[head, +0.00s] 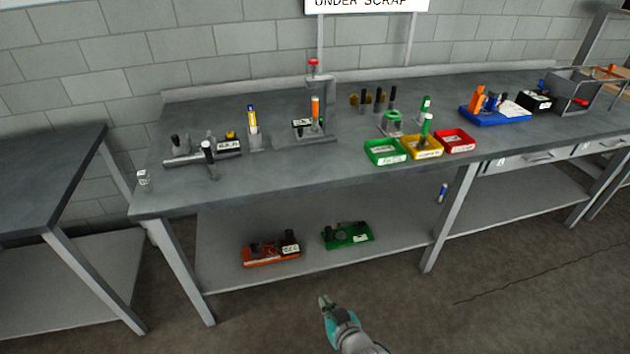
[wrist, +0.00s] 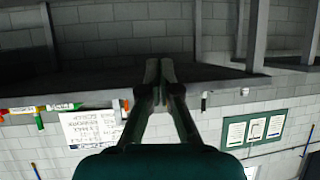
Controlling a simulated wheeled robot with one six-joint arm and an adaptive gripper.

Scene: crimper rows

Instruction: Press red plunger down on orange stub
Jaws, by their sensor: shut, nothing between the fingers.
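The red plunger (head: 313,62) is the red cap at the top of a grey press stand (head: 330,95) on the workbench, towards the back. An orange stub (head: 315,107) stands upright on the base of that stand, below and apart from the red cap. My gripper (head: 323,300) is in front of the bench, low and over the floor, well away from the press. In the wrist view its fingers (wrist: 160,66) are together with nothing between them. The press and the stub do not show clearly in the wrist view.
The workbench (head: 290,175) also holds a blue and yellow piece (head: 252,120) left of the press, and green (head: 384,152), yellow (head: 424,150) and red (head: 456,142) bins to its right. A lower shelf (head: 215,275) carries an orange fixture (head: 270,252) and a green one (head: 347,236).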

